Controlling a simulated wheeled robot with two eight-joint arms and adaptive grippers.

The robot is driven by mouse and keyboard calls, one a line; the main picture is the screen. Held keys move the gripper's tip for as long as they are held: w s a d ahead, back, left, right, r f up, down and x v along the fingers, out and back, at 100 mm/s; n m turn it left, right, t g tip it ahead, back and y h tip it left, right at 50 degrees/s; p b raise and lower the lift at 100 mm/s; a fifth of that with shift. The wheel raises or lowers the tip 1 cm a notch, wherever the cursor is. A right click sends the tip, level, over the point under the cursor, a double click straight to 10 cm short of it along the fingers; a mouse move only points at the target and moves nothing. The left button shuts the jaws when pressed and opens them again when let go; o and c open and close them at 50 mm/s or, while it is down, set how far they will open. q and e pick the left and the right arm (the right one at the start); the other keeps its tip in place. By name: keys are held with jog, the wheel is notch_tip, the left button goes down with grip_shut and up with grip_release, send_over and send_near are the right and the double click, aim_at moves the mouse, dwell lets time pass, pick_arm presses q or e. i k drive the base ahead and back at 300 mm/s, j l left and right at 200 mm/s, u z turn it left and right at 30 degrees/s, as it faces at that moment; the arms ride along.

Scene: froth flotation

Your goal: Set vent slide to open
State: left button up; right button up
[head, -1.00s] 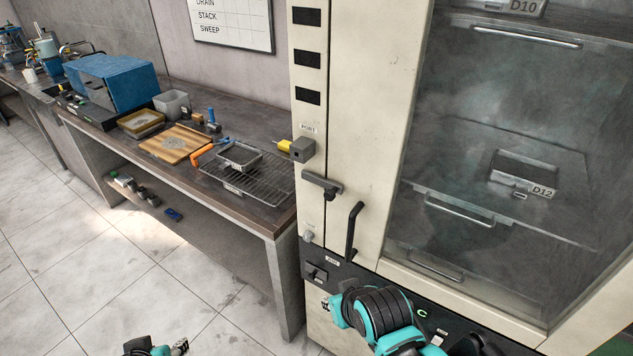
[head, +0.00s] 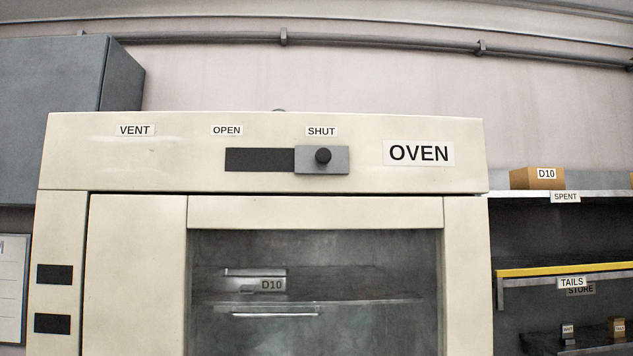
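The vent slide (head: 336,160) is a grey plate with a round black knob (head: 323,156) on the oven's top front panel. It sits at the right end of its dark slot (head: 259,160), under the SHUT label (head: 321,131). The OPEN label (head: 227,130) is above the left end of the slot, and the VENT label (head: 134,130) is further left. Neither of my grippers is in the head view now.
The cream oven (head: 110,160) fills the middle, its glass door (head: 315,300) closed. A grey cabinet (head: 60,115) is at the left. The space before the slide looks clear.

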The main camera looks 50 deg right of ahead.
aim_at(309, 160)
jog(key=z, duration=1.9)
